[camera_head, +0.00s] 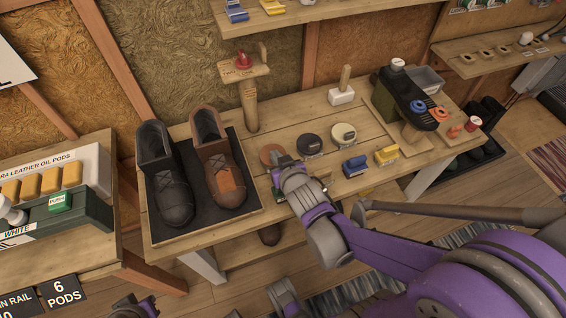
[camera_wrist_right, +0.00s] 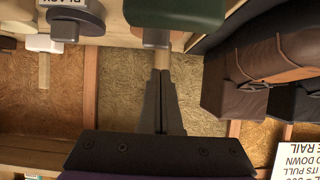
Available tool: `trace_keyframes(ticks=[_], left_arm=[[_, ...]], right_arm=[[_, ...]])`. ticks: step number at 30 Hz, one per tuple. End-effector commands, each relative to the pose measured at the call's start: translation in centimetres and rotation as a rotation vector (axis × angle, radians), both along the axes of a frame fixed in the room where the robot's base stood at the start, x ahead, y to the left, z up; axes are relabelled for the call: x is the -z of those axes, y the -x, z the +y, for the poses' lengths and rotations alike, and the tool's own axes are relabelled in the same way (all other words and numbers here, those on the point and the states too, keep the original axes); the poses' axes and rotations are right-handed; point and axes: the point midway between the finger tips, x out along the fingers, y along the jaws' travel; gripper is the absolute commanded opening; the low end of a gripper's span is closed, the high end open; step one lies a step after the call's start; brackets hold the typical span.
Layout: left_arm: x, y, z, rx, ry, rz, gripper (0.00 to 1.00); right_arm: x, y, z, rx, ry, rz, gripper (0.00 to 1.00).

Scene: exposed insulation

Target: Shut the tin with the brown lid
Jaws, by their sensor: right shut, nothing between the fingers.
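A round brown disc, which looks like the brown lid (camera_head: 271,154), lies at the front of the row of round tins on the bench in the head view. Whether it sits pressed on a tin or loose cannot be told, as my right gripper covers its near side. My right gripper (camera_head: 284,166) is right in front of it, fingers shut and empty. In the wrist view the shut fingers (camera_wrist_right: 161,98) point toward the bench back. To the right in the head view are a black-topped tin (camera_head: 310,144) and a cream-topped tin (camera_head: 343,134).
Boots (camera_head: 222,170) stand on a dark mat left of the gripper. A blue brush (camera_head: 355,166) and a yellow brush (camera_head: 386,155) lie to the right. A post with a red knob (camera_head: 243,62) and a mallet (camera_head: 342,93) stand behind.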

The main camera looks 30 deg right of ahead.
Motion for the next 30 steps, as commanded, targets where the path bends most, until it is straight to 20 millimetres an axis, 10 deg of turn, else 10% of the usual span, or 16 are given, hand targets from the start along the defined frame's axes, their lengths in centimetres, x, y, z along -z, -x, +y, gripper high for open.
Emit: trace_keyframes(ticks=[12,30], left_arm=[[-3.2,-0.2,0.0,0.0,0.0,-0.01,0.0],[-5.0,-0.4,0.0,0.0,0.0,-0.016,0.0]], right_arm=[[-3.6,6.1,1.5,-0.002,0.001,0.0,0.0],[-4.8,7.6,2.1,-0.005,-0.004,0.062,0.0]])
